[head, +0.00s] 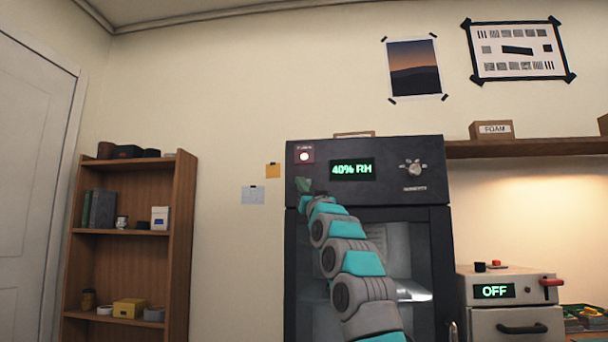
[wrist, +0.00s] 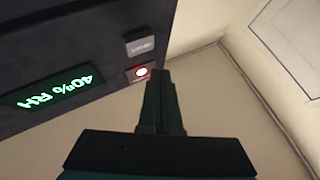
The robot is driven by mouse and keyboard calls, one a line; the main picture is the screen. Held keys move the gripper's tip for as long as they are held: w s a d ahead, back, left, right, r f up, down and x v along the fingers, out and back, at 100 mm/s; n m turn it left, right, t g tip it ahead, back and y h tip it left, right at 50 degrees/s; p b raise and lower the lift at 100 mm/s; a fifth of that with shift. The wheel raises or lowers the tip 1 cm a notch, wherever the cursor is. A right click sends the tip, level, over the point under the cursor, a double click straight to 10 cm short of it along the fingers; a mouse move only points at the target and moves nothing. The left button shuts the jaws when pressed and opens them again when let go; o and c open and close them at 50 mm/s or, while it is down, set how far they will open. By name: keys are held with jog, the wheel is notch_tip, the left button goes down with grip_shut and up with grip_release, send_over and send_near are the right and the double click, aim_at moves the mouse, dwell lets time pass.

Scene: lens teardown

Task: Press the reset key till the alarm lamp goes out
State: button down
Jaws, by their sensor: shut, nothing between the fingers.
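The alarm lamp (head: 304,156) glows red at the upper left of the dark cabinet's front panel. In the wrist view, which sees the panel upside down, the lit lamp (wrist: 141,72) sits beside a small grey key (wrist: 140,46) with a label too blurred to read, likely the reset key. My gripper (wrist: 160,73) is shut and empty. Its tips appear just right of the lamp in that view, not over the grey key; whether they touch the panel I cannot tell. In the head view my gripper (head: 304,187) covers the panel area below the lamp, hiding the key.
The panel of the dark cabinet (head: 440,200) also carries a green "40% RH" display (head: 352,169) and a round knob (head: 413,169). A grey unit (head: 510,285) showing "OFF" stands at right.

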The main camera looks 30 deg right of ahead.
jog(key=shift+w+d+p, duration=0.3)
jog(key=shift+w+d, duration=0.05)
jog(key=shift+w, duration=0.2)
jog(key=shift+w+d+p, duration=0.3)
jog(key=shift+w, duration=0.2)
dwell(1.3)
jog(key=shift+w+d, duration=0.15)
jog(key=shift+w, duration=0.2)
jog(key=shift+w+d, duration=0.3)
jog(key=shift+w, duration=0.1)
dwell(0.8)
jog(key=shift+s+a+b, duration=0.5)
jog(key=shift+s+b, duration=0.3)
jog(key=shift+b, duration=0.15)
